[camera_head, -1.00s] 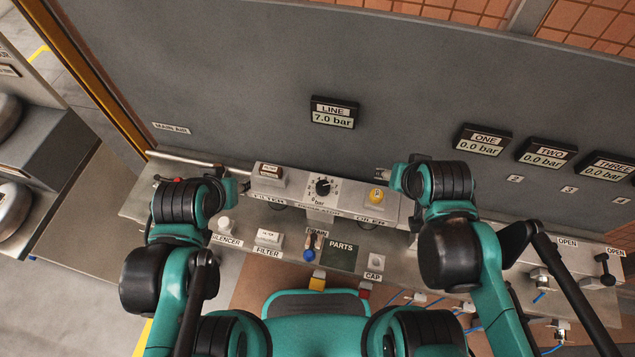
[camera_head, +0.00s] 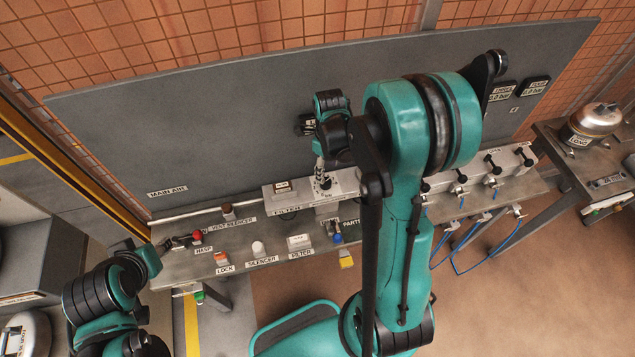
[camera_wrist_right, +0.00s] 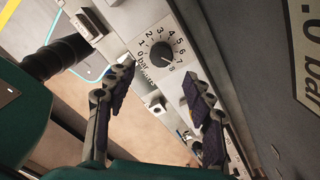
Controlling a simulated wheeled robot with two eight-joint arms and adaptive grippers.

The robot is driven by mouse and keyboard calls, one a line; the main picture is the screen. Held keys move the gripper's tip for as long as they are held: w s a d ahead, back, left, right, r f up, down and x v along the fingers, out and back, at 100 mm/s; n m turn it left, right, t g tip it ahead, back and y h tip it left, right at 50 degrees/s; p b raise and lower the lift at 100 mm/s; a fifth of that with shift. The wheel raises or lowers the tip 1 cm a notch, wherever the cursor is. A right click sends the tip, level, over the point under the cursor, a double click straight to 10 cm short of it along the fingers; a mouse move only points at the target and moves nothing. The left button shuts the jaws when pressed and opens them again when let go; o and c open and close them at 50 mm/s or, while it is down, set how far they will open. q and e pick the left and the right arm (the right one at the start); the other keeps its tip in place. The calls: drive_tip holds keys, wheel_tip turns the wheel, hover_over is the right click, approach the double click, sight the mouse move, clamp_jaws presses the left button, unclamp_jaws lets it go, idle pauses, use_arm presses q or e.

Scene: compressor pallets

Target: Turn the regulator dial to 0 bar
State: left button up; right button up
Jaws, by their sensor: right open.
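The regulator dial (camera_wrist_right: 162,54) is a black round knob on a white scale plate. In the right wrist view its light mark seems to point towards the 7–8 side. In the head view the dial (camera_head: 326,184) is partly covered by my right gripper (camera_head: 321,168), which points down over it. In the wrist view my right gripper (camera_wrist_right: 158,84) is open and empty. Its fingertips are on either side below the dial, apart from it. My left gripper (camera_head: 178,244) is at the bench's left end by a red-knobbed part; its jaws are too small to read.
The bench (camera_head: 225,262) carries a filter block (camera_head: 281,188), a silencer (camera_head: 258,248) and a lock (camera_head: 221,259). A grey panel (camera_head: 230,110) stands close behind. Black-handled valves (camera_head: 491,162) with blue hoses are to the right. The LINE display is mostly hidden by my right arm.

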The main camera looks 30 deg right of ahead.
sight(327, 182)
wheel_tip(327, 182, down, 7)
drive_tip(key=shift+f+b, duration=0.1)
drive_tip(key=shift+b, duration=0.5)
drive_tip(key=c, duration=1.2)
